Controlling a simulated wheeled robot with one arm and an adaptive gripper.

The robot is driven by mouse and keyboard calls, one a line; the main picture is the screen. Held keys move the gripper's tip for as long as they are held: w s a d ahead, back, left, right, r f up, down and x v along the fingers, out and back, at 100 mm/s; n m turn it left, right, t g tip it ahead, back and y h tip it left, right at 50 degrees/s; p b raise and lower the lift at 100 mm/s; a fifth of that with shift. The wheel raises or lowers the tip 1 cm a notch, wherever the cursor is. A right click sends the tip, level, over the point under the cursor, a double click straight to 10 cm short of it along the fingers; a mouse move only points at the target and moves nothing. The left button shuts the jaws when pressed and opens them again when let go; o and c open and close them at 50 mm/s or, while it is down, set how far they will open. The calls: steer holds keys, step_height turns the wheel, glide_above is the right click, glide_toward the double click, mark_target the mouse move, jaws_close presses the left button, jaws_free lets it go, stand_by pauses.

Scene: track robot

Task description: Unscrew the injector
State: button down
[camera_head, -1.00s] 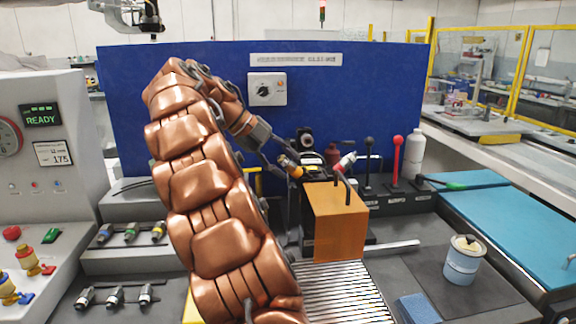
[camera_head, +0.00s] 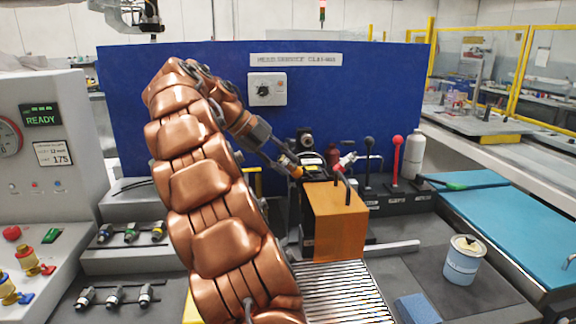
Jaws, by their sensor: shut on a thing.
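My gripper (camera_head: 283,165) reaches in from the upper left to the machine behind the orange block. It is shut on a small part with an orange-yellow band (camera_head: 297,172), which looks like the injector. The fingers cover much of this part, and its seat is hard to make out. Another small part with a red and white body (camera_head: 345,161) sits to the right, tilted, behind the orange block. My copper-coloured arm hides the area left of the machine.
The orange block (camera_head: 339,222) stands just in front of the gripper. Black and red levers (camera_head: 397,160) and a grey bottle (camera_head: 413,155) stand to the right. Injector-like parts lie on the left trays (camera_head: 131,233). A blue-white tub (camera_head: 462,262) stands at front right.

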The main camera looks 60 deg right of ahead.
stand_by(0.5)
steer(key=shift+r+n+p, duration=0.15)
steer(key=shift+n+p, duration=0.2)
steer(key=shift+n, duration=0.15)
steer(key=n+p, duration=0.2)
steer(key=n, duration=0.2)
steer(key=n+p, duration=0.2)
steer(key=n, duration=0.2)
steer(key=shift+p, duration=0.4)
steer(key=shift+n+p, duration=0.95)
steer(key=shift+n, duration=0.65)
